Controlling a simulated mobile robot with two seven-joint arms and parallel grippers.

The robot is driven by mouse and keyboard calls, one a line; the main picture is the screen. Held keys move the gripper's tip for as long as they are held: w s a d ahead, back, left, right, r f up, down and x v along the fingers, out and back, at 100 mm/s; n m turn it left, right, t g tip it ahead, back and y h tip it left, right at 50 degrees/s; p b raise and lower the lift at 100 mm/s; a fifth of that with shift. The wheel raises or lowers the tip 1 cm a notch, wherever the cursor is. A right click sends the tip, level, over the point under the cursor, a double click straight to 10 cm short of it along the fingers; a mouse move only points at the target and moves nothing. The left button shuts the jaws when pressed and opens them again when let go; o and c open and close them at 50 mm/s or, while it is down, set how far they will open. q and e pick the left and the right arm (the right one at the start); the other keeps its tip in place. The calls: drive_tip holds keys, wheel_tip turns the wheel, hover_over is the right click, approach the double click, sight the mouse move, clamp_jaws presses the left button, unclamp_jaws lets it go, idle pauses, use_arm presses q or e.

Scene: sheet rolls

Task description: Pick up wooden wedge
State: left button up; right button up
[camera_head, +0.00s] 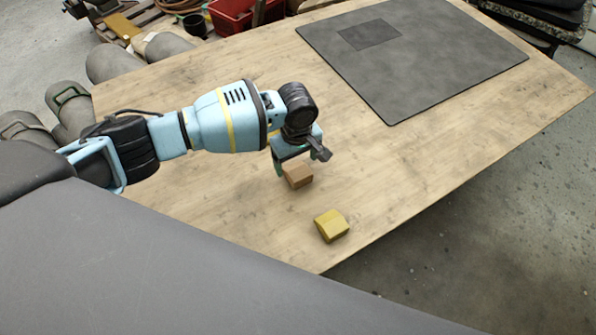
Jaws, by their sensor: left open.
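A small brown, wood-coloured block (299,178), which looks like the wooden wedge, lies on the wooden table (430,150) near its front. Its exact shape is hard to tell, as my gripper covers its far side. My left gripper (297,164) points down just above and behind this block, with its jaws open. One finger shows to the left of the block and the other to its upper right. Whether the fingers touch it cannot be told. My right gripper is not in view.
A yellow block (331,226) lies nearer the front table edge, close to the brown one. A dark grey mat (450,65) with a darker patch covers the far right. Grey rolls (113,62) stand beyond the left edge, with a red crate (232,15) behind.

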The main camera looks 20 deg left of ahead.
sight(298, 170)
use_arm(q)
drive_tip(key=shift+f, duration=0.65)
drive_tip(key=shift+w+f, duration=0.1)
drive_tip(key=shift+f, duration=0.35)
drive_tip(key=f, duration=0.1)
drive_tip(key=f+b, duration=0.1)
drive_tip(key=f, duration=0.1)
drive_tip(key=shift+w+f, duration=0.25)
drive_tip(key=shift+f, duration=0.05)
drive_tip(key=shift+f+b, duration=0.35)
drive_tip(key=shift+f, duration=0.15)
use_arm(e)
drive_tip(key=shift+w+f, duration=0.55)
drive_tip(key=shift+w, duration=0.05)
use_arm(q)
drive_tip(key=shift+c, duration=0.4)
drive_tip(key=c, duration=1)
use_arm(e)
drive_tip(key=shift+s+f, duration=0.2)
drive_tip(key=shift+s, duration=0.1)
use_arm(q)
drive_tip(key=shift+r, duration=0.15)
